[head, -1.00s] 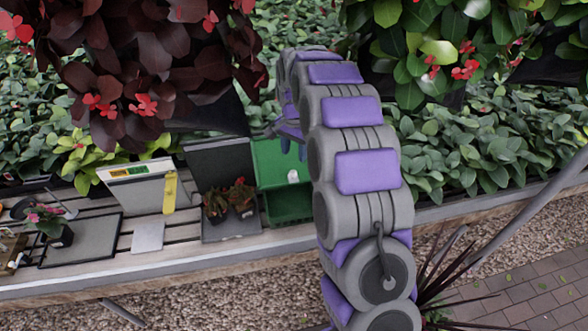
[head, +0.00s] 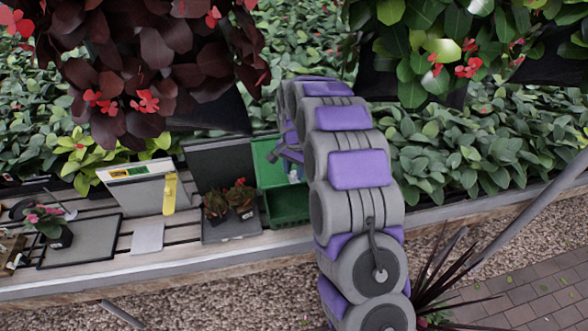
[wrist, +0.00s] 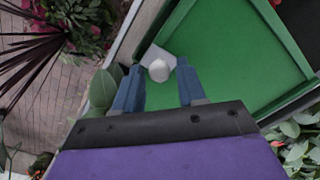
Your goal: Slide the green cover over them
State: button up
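In the head view my gripper is mostly hidden by my arm. Two small potted plants (head: 230,202) stand on a dark tray (head: 232,230) left of the bin.
A grey upright panel (head: 215,160) stands behind the potted plants. Hanging foliage (head: 150,70) is close above.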

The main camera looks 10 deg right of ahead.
jog(key=shift+a, duration=0.1)
grip_shut()
jog(key=shift+w+r, duration=0.1)
jog(key=shift+w, duration=0.05)
dwell(0.4)
